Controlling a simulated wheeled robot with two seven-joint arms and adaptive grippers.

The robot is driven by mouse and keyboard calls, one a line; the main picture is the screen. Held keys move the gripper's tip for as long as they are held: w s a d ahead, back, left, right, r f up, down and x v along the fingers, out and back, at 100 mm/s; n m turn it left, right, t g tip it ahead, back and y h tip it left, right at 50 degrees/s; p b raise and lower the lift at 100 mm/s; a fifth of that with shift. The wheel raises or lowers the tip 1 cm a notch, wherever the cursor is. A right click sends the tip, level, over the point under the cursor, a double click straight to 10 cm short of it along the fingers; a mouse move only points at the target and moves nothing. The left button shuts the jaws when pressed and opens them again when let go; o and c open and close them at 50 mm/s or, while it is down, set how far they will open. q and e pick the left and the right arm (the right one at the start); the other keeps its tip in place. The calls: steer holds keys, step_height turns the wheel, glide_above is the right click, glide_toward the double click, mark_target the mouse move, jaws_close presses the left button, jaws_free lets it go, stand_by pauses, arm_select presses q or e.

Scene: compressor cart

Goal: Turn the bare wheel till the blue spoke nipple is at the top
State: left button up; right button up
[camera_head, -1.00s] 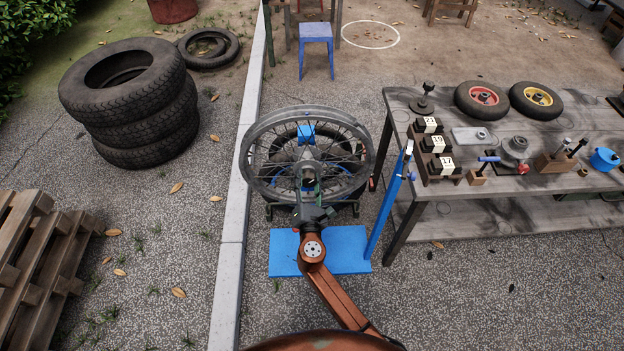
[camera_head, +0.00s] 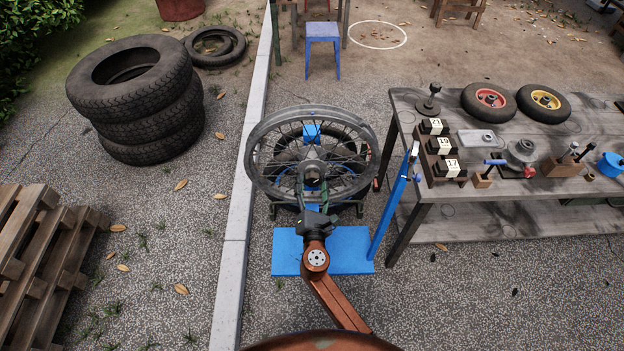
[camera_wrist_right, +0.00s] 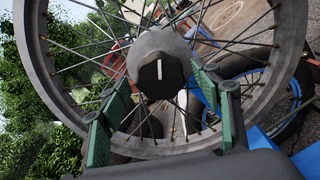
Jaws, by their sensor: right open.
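The bare wheel (camera_head: 259,175), a grey rim with thin spokes and a dark hub (camera_head: 312,172), stands on a blue-based stand (camera_head: 345,250). In the right wrist view the rim (camera_wrist_right: 40,60) surrounds the hub (camera_wrist_right: 160,62), whose dark face has a white line. My right gripper (camera_head: 317,200) is just in front of the hub, on the near side. My left gripper is out of view.
A blue post (camera_head: 390,205) rises right of the wheel beside the workbench (camera_head: 440,215), which holds small wheels, numbered blocks and tools. A blue block (camera_head: 311,134) shows through the upper spokes. Stacked tyres (camera_head: 135,100) and a pallet (camera_head: 30,240) are left.

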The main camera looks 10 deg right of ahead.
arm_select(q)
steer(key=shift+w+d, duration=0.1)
arm_select(e)
steer(key=s+a, duration=0.1)
steer(key=s, duration=0.8)
steer(key=shift+s+a, duration=0.2)
